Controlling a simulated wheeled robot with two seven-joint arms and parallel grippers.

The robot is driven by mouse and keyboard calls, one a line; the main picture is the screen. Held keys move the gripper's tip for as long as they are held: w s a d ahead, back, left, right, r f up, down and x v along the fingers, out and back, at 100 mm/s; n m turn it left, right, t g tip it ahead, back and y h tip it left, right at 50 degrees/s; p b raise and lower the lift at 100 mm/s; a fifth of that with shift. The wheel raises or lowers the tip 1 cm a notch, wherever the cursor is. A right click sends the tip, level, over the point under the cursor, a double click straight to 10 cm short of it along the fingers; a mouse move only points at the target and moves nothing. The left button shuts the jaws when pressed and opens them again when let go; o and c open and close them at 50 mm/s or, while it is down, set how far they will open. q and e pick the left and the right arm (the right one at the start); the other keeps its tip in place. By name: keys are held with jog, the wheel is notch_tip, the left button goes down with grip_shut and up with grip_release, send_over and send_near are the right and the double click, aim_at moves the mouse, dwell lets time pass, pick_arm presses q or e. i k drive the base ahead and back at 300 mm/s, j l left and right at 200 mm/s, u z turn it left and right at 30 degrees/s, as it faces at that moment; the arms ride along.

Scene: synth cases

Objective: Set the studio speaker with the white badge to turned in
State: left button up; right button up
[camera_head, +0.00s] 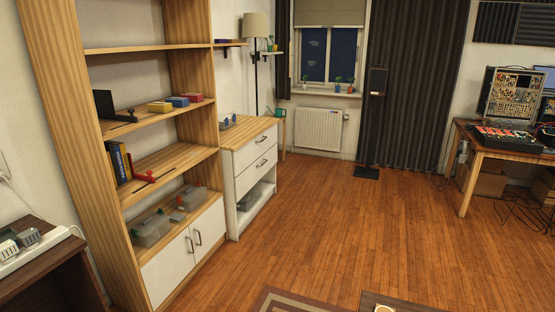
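A dark studio speaker (378,76) stands upright on a thin stand in front of the dark curtain, right of the window. The stand's flat black base (367,172) is on the floor. A small pale mark shows near the speaker's lower edge, but I cannot tell whether it is a white badge. The speaker is too small in view to tell exactly how it is turned. Neither of my grippers is in view.
A wooden shelf unit (140,51) and a white drawer cabinet (238,162) line the left wall. A desk (490,150) with synth gear (513,95) stands right, with cables on the floor below. The wooden floor (330,220) between is clear. A rug (290,303) lies at the bottom.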

aim_at(378, 75)
jog(key=i+j+u, duration=0.55)
jog(key=i+u, duration=0.2)
jog(key=i, duration=0.25)
jog(key=i+z, duration=0.45)
jog(key=i, duration=0.15)
jog(key=i+j+z, duration=0.15)
jog(key=i+z, duration=0.35)
jog(key=i+l+z, duration=0.1)
jog(key=i+z, duration=0.25)
jog(key=i, duration=0.6)
jog(key=i+j+z, duration=0.15)
jog(key=i+z, duration=0.15)
jog(key=i, duration=0.65)
jog(key=i+l+z, duration=0.1)
jog(key=i+z, duration=0.3)
jog(key=i, duration=0.55)
jog(key=i+j+z, duration=0.2)
jog(key=i+z, duration=0.2)
jog(key=i, duration=0.55)
jog(key=i+u, duration=0.2)
jog(key=i, duration=0.25)
jog(key=i+l+u, duration=0.1)
jog(key=i+u, duration=0.15)
jog(key=i, duration=0.15)
jog(key=i+l+u, duration=0.2)
jog(key=i, duration=0.25)
jog(key=i+l+u, duration=0.25)
jog(key=i, duration=0.15)
jog(key=i+l, duration=0.2)
jog(key=l, duration=0.15)
